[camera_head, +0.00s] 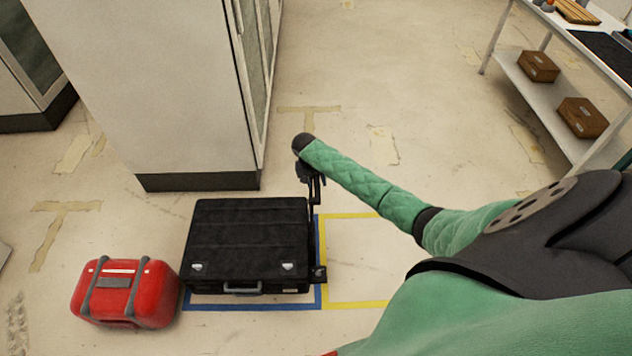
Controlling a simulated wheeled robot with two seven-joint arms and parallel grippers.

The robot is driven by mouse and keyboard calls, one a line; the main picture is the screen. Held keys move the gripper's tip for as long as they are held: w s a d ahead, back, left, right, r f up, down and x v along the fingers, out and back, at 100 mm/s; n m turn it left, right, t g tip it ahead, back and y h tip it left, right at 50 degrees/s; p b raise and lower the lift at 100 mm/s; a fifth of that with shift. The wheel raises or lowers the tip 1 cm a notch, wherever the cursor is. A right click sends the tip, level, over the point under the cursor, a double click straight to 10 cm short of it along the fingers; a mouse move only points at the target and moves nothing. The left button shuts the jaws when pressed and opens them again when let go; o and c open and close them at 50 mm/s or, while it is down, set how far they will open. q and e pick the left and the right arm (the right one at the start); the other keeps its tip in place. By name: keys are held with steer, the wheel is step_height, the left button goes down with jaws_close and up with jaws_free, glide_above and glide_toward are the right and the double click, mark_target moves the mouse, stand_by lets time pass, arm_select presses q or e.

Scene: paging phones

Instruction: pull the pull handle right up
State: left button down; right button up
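A black hard case (245,238) lies flat on the floor, with two silver latches and a grey handle (243,288) on its near side. A small black part (319,274) sticks out at its near right corner; I cannot tell if it is the right pull handle. My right arm, in green padding, reaches in from the right. My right gripper (314,186) points down at the case's far right corner, small and dark against it. I cannot tell if it touches the case or whether its fingers are open or shut. My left gripper is out of view.
A red case (126,292) with grey straps lies left of the black case. A tall white cabinet (150,85) stands just behind. Blue and yellow tape (368,305) marks the floor, clear on the right. A shelved table (548,95) with brown boxes stands at the upper right.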

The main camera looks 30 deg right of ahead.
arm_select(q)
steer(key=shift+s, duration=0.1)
arm_select(e)
steer(key=shift+f, duration=0.1)
steer(key=shift+w+r, duration=0.1)
steer(key=shift+r, duration=0.1)
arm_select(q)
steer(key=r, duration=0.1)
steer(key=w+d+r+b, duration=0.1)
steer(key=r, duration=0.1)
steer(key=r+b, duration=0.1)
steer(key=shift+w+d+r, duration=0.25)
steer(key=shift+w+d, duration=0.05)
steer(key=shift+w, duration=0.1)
arm_select(e)
step_height(320, 180, up, 7)
steer(key=a, duration=0.1)
steer(key=shift+w+a+r, duration=0.15)
steer(key=shift+w+r, duration=0.05)
steer(key=shift+w, duration=0.1)
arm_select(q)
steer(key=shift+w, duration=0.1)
